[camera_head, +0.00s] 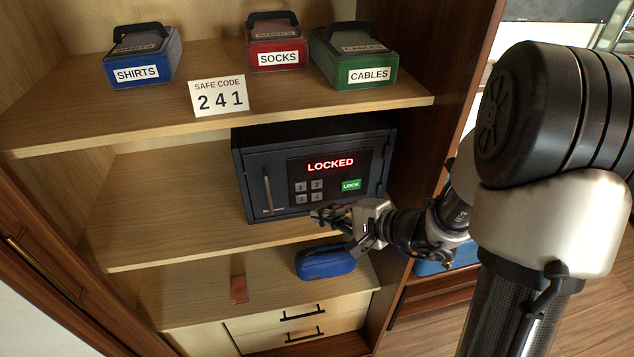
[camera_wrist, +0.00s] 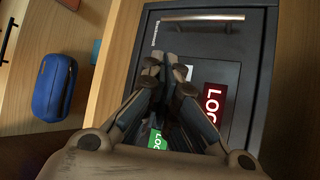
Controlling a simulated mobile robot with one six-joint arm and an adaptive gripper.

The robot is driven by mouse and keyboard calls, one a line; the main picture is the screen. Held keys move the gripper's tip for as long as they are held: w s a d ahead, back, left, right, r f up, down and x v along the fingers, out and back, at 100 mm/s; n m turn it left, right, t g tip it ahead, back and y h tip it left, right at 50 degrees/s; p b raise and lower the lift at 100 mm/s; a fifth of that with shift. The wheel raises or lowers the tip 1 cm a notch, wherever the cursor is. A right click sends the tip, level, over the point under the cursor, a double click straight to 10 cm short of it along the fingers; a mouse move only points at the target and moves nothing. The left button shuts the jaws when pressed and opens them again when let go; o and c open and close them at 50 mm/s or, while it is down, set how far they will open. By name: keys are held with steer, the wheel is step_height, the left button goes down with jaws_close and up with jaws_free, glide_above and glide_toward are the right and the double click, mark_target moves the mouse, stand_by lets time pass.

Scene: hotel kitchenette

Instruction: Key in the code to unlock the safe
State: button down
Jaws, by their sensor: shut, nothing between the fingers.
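The dark safe (camera_head: 255,165) stands on the middle shelf with its door closed and a vertical handle (camera_head: 267,188) at its left. Its red display (camera_head: 330,163) reads LOCKED. Below are number keys (camera_head: 309,191) 1 to 4 in two rows and a green LOCK button (camera_head: 351,185). A card (camera_head: 219,96) on the upper shelf reads SAFE CODE 241. My gripper (camera_head: 318,214) is shut and empty, in front of the safe just below the keys. In the wrist view my gripper (camera_wrist: 163,62) covers most of the keypad; the display (camera_wrist: 212,105) and green button (camera_wrist: 155,139) show partly.
Blue SHIRTS (camera_head: 140,72), red SOCKS (camera_head: 277,57) and green CABLES (camera_head: 357,72) boxes sit on the upper shelf. A blue pouch (camera_head: 326,263) and a brown item (camera_head: 239,289) lie on the lower shelf. A cabinet side wall (camera_head: 440,130) stands right of the safe.

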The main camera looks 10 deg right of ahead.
mark_target(317, 184)
steer(key=w, duration=0.6)
steer(key=shift+w, duration=0.15)
stand_by(1.3)
steer(key=shift+w+b, duration=0.25)
steer(key=shift+b, duration=0.05)
steer(key=shift+w, duration=0.35)
stand_by(0.6)
steer(key=shift+s+b, duration=0.15)
steer(key=shift+b, duration=0.2)
steer(key=shift+s+b, duration=0.35)
steer(key=shift+s, duration=0.25)
steer(key=shift+s, duration=0.1)
